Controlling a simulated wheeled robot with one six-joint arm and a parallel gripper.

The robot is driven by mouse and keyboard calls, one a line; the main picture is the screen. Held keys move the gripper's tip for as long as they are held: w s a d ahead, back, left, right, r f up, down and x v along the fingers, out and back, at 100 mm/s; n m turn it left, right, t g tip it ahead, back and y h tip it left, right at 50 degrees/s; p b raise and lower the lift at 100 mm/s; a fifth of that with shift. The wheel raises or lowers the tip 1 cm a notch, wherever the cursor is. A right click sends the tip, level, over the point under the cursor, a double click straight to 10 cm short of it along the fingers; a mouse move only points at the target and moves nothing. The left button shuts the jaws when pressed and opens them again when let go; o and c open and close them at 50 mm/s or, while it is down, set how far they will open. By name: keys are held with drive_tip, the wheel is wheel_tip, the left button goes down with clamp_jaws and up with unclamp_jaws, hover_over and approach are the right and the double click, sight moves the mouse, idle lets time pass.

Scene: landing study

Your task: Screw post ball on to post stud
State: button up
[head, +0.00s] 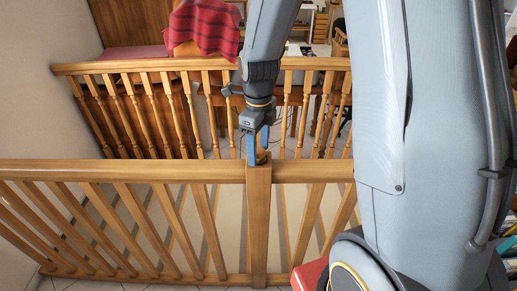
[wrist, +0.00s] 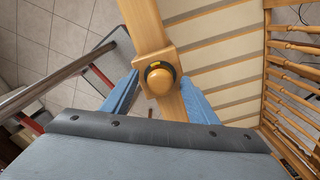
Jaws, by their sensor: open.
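The wooden post ball (wrist: 158,83) sits at the top of the square newel post (head: 258,222), with a dark ring and a small yellow mark around its base in the wrist view. The stud is hidden, so I cannot tell how far the ball is threaded. My gripper (head: 257,146) points down over the post top. Its blue fingers are open on either side of the ball, with gaps visible in the wrist view. In the head view the ball (head: 262,157) is mostly hidden by the fingers.
A near wooden handrail (head: 120,171) with slanted balusters meets the post from both sides. A second balustrade (head: 200,66) runs behind. A red patterned cloth (head: 205,26) hangs farther back. In the wrist view, a metal-topped rail (wrist: 50,80) lies to the left over tiled floor.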

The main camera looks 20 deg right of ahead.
sight(260, 153)
wheel_tip(260, 153, up, 8)
drive_tip(key=b, duration=0.2)
drive_tip(key=shift+f+b, duration=0.2)
drive_tip(key=shift+b, duration=0.1)
drive_tip(key=n, duration=0.1)
drive_tip(key=s+n, duration=0.1)
drive_tip(key=n, duration=0.2)
drive_tip(key=shift+s+f, duration=0.25)
drive_tip(key=shift+f, duration=0.1)
drive_tip(key=s+f+n+t, duration=0.15)
drive_tip(key=s+n, duration=0.25)
drive_tip(key=n, duration=0.8)
drive_tip(key=s+f+n+t, duration=0.15)
drive_tip(key=s+n, duration=0.25)
drive_tip(key=n, duration=0.7)
drive_tip(key=shift+g, duration=0.8)
wheel_tip(260, 153, down, 11)
drive_tip(key=b, duration=0.9)
